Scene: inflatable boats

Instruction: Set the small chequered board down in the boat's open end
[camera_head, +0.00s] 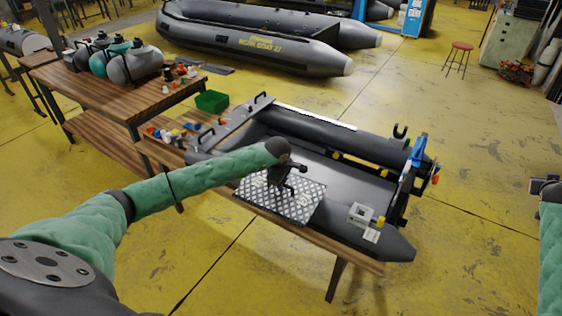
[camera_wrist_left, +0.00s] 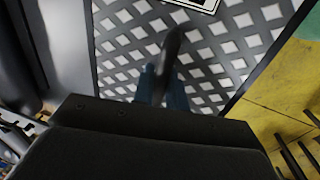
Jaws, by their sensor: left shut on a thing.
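The small chequered board (camera_head: 308,207) is a dark panel with light diamonds. My left gripper (camera_head: 284,186) is shut on it, and the board covers part of the near side of the grey inflatable boat (camera_head: 315,131). I cannot tell whether the board touches the near tube. In the left wrist view the board (camera_wrist_left: 215,50) fills the upper middle, beyond the dark gripper body (camera_wrist_left: 160,92); the fingertips' grip is partly hidden. The boat's open end (camera_head: 375,187) is at the right, beside blue fittings (camera_head: 415,155).
The boat rests on a wooden bench (camera_head: 345,255). A wooden table (camera_head: 105,98) with tanks, a green bin (camera_head: 212,101) and small coloured parts lie left.

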